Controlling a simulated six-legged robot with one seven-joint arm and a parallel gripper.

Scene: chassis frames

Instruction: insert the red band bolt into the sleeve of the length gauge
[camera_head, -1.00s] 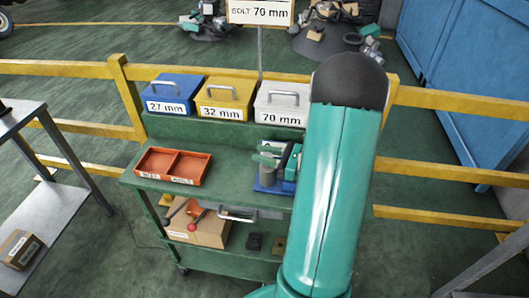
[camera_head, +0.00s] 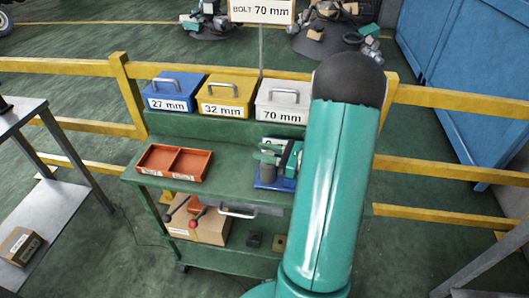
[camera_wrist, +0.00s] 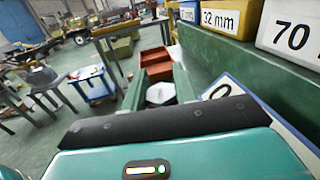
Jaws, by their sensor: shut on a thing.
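My gripper (camera_head: 270,152) is at the right side of the green bench, partly hidden behind my arm. In the wrist view its two green fingers (camera_wrist: 160,88) are shut on a pale, hex-shaped bolt head (camera_wrist: 160,94). No red band shows, and the bolt's shank is hidden. The length gauge has a blue base (camera_head: 266,186) and an upright grey sleeve (camera_head: 268,173), just below my fingers in the head view. I cannot tell whether the bolt touches or enters the sleeve. A white plate with a "0" (camera_wrist: 221,91) shows right of the fingers in the wrist view.
An orange two-part tray (camera_head: 174,162) lies on the bench's left. Blue 27 mm (camera_head: 172,92), yellow 32 mm (camera_head: 228,96) and grey 70 mm (camera_head: 281,102) boxes stand on the back shelf. A sign (camera_head: 261,11) reads "BOLT 70 mm". Bench surface between tray and gauge is clear.

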